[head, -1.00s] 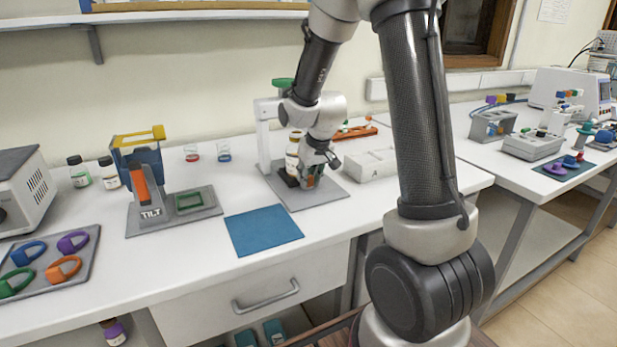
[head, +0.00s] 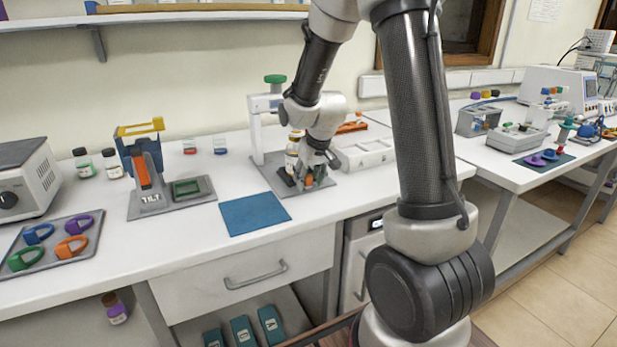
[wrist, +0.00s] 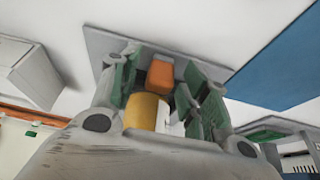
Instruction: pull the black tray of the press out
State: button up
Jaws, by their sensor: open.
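The press (head: 257,135) is a white frame with a green knob, standing on a grey plate at the back middle of the bench. A small part of its black tray (head: 286,178) shows low at the front, beside a bottle (head: 292,153) with a pale label. My gripper (head: 314,176) is low over the plate, to the right of the bottle. In the wrist view my gripper (wrist: 162,82) is open, its green-padded fingers on either side of an orange block (wrist: 160,74). A yellow cylinder (wrist: 146,112) is nearer the camera. Whether the fingers touch the block is unclear.
A blue mat (head: 254,214) lies in front of the press. The tilt stand (head: 145,175) is to the left, and a white compartment tray (head: 365,154) is close on the right. A tray of colored rings (head: 50,245) lies at the far left.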

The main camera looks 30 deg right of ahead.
jog(key=shift+r, duration=0.1)
jog(key=shift+r, duration=0.25)
jog(key=v, duration=1.1)
jog(key=shift+s, duration=0.2)
jog(key=shift+r, duration=0.1)
jog(key=s+r, duration=0.3)
jog(key=s, duration=0.9)
jog(key=s+r, duration=0.3)
jog(key=s, duration=0.9)
jog(key=shift+a, duration=0.15)
jog(key=shift+s, duration=0.15)
dwell(3.5)
